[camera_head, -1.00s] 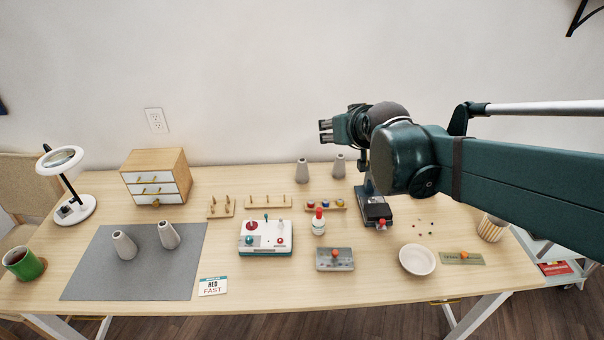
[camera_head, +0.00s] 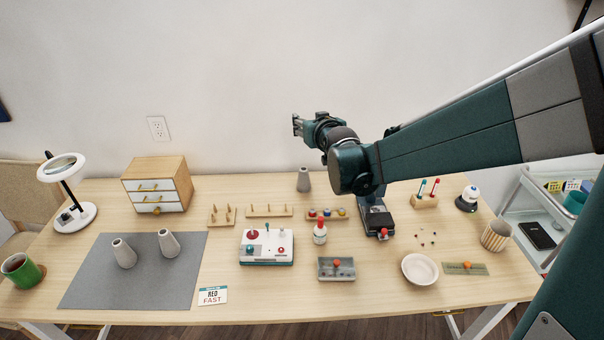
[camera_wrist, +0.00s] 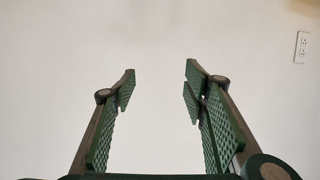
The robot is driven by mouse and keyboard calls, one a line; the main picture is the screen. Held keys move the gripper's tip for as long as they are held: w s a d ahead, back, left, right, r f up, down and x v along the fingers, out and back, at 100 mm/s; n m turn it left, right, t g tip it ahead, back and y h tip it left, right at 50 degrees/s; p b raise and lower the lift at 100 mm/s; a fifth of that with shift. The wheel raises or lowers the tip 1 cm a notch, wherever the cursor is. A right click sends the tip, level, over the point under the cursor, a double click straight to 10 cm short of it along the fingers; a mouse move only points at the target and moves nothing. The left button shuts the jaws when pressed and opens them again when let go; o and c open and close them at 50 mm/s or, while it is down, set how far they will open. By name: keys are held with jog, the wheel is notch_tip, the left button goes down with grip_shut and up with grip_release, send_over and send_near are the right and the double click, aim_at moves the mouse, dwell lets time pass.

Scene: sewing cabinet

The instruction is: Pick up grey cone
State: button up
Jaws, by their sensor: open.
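Two grey cones stand upright on the grey mat (camera_head: 95,280) at the left, a left one (camera_head: 124,254) and a right one (camera_head: 168,243). A third grey cone (camera_head: 303,180) stands at the back of the table, left of my arm. My gripper (camera_head: 298,125) is high above the back of the table, pointing left, above and apart from the third cone. In the wrist view my gripper (camera_wrist: 158,92) has its green textured fingers spread, with only the bare wall between and beyond them. Part of the back of the table is hidden behind my arm.
The table (camera_head: 225,295) also bears a white control box (camera_head: 266,248), a glue bottle (camera_head: 320,232), peg racks (camera_head: 269,211), a white bowl (camera_head: 419,268) and a drawer cabinet (camera_head: 157,184). A magnifier lamp (camera_head: 75,213) and green mug (camera_head: 22,271) stand at the left.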

send_near(304, 169)
jog(key=shift+w+a+r, duration=0.15)
jog(key=shift+w+a, duration=0.3)
jog(key=shift+w, duration=0.15)
jog(key=shift+x, duration=1.15)
jog(key=shift+b+x, duration=1.05)
jog(key=shift+x, duration=1.55)
jog(key=shift+d, duration=0.1)
jog(key=c, duration=1.2)
